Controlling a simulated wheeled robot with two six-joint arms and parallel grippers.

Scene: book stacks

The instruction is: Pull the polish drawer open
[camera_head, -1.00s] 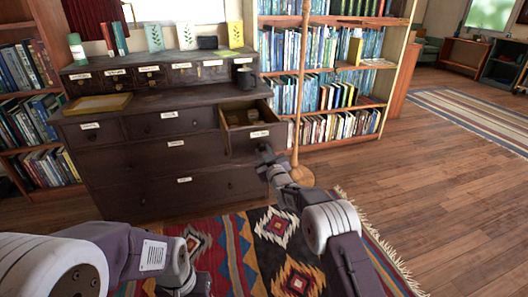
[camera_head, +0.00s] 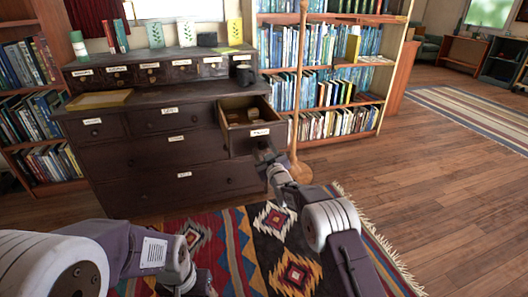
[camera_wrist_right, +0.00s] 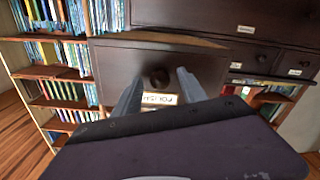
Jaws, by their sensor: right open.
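The polish drawer (camera_head: 245,142) is at the upper right of the dark wooden chest (camera_head: 150,150). It stands pulled out, and small boxes show inside. In the right wrist view the drawer front (camera_wrist_right: 205,72) bears a dark round knob (camera_wrist_right: 158,77) and a white label (camera_wrist_right: 159,99) that reads POLISH upside down. My right gripper (camera_head: 264,154) is at the drawer front. Its two fingers are apart, one on each side of the knob in the wrist view; I cannot tell whether they touch it. My left arm shows at the lower left, but its fingers do not show.
A wooden pole (camera_head: 298,90) on a round base (camera_head: 301,173) stands close to the right of the drawer. A bookcase (camera_head: 385,75) is behind it. A patterned rug (camera_head: 235,250) lies in front of the chest. The floor to the right is clear.

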